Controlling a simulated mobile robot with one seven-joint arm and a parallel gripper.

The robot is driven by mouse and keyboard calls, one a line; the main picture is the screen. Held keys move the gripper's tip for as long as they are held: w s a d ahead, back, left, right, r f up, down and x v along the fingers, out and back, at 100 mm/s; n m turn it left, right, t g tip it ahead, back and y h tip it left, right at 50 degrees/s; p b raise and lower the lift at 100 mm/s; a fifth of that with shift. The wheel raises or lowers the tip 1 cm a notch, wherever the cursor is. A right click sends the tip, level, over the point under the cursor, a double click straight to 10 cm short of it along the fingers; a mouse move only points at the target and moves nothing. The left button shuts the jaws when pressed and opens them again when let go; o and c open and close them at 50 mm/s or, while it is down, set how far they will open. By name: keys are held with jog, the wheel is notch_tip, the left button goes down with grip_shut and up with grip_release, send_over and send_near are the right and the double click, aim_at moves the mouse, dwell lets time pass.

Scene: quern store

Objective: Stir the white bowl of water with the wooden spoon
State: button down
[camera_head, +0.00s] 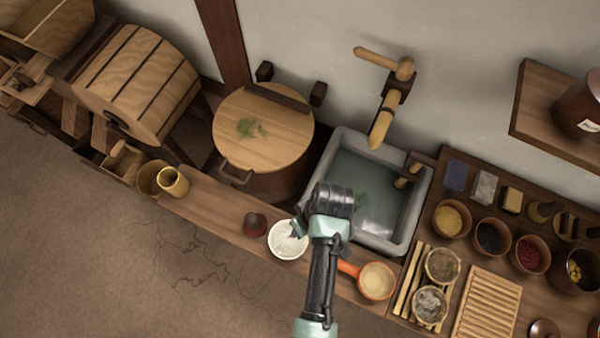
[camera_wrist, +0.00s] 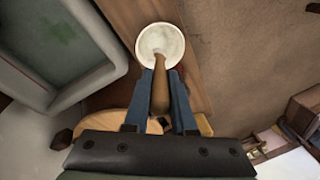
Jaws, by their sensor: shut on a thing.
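The white bowl (camera_head: 288,240) stands on the wooden counter in front of the stone basin, with pale, cloudy-looking contents. In the wrist view the bowl (camera_wrist: 160,42) lies just beyond my fingertips. My gripper (camera_wrist: 163,90) is shut on the wooden spoon (camera_wrist: 160,92), whose handle runs between the two blue fingers. The spoon's far end reaches over the near side of the bowl and its tip appears to be inside it. In the head view my gripper (camera_head: 298,228) is at the bowl's upper right edge, and the spoon is mostly hidden there.
A dark red small object (camera_head: 255,224) stands close left of the bowl. The stone basin (camera_head: 415,215) of water is behind, with a wooden tap (camera_head: 382,122) above. Bowls of spices crowd the right.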

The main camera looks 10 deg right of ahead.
jog(key=shift+w+a+f+b, duration=0.15)
jog(key=shift+f+b, duration=0.45)
jog(key=shift+f, duration=0.4)
jog(key=shift+s+a+f+b, duration=0.1)
jog(key=shift+a+f+b, duration=0.1)
jog(key=shift+f+b, duration=0.65)
jog(key=shift+w+a+f+b, duration=0.15)
jog(key=shift+f+b, duration=0.25)
jog(key=shift+f, duration=0.8)
